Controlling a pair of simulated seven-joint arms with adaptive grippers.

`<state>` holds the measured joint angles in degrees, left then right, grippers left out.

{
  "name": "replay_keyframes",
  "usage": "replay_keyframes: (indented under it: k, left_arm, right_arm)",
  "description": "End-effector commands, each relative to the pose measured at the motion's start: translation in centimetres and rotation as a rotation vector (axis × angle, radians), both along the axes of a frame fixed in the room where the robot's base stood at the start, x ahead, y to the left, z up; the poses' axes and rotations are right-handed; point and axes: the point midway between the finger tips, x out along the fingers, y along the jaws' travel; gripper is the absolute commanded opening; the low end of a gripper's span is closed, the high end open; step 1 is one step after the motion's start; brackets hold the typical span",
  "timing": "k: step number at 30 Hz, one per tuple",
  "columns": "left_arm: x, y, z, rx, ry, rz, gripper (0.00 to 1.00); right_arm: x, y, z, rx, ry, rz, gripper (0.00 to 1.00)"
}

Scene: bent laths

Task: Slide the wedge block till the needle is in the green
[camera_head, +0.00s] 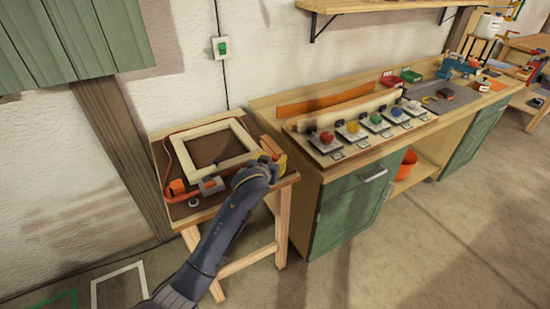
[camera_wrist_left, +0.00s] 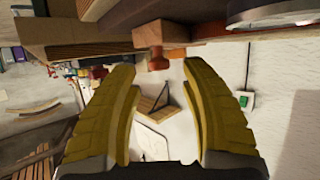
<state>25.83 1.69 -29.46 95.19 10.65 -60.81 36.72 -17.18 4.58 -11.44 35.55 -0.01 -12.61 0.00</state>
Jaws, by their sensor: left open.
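My left gripper (camera_head: 272,167) is at the right front corner of the small wooden table, beside a square pale wood frame (camera_head: 247,137). In the left wrist view its two yellow fingers (camera_wrist_left: 157,76) stand apart with nothing held between them. Just beyond the fingertips is a wooden block with an orange-brown knob (camera_wrist_left: 158,62); it may be the wedge block, but I cannot tell. An orange piece (camera_head: 270,147) shows by the frame's right corner in the head view. No needle or green zone can be made out. My right gripper is not in view.
A grey block (camera_head: 211,185) and an orange part (camera_head: 178,187) lie at the table's front left, with an orange cable along the left edge. The workbench (camera_head: 262,104) with a row of coloured knobs stands close to the right. A green switch (camera_head: 222,46) is on the wall.

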Motion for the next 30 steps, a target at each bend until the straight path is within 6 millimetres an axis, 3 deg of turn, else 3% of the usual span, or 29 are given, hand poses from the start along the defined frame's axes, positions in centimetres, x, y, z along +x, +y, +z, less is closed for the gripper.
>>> replay_keyframes:
  k: [9,23,30]
  left_arm:
    - [2.3,-0.7,-0.9,0.000,0.000,-0.001,0.44]
    - [2.7,-0.8,-1.1,-0.001,-0.001,-0.001,0.44]
    - [2.7,-0.8,-1.1,0.000,0.000,-0.001,0.20]
  right_arm:
    - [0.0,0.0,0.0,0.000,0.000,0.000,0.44]
    - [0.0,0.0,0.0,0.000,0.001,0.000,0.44]
    - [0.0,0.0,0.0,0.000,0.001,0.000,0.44]
